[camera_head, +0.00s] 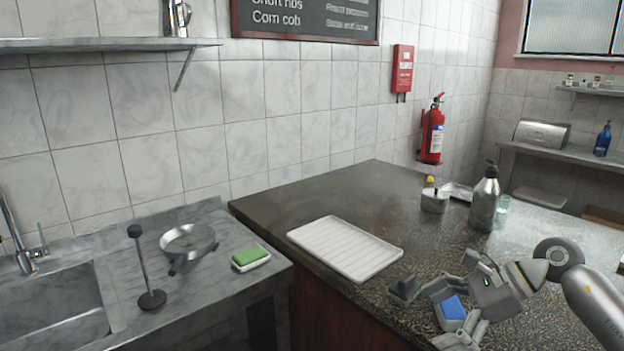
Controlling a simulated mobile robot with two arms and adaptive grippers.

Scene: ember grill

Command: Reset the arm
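My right gripper (429,315) comes in from the right, above the near right part of the dark counter (420,250). Its two fingers are spread apart. A small blue block with a pale edge (452,307) shows between the fingers, close to the palm. It is partly covered by the gripper, and I cannot tell whether it touches it. No thing is clearly gripped. My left arm and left gripper are not in view.
A white ribbed tray (345,247) lies left of the gripper. A steel bottle (484,200) and a small metal pot (434,201) stand behind it. On the left are a sink (50,312), a pan (188,242), an upright dark stand (145,270) and a green sponge (250,258).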

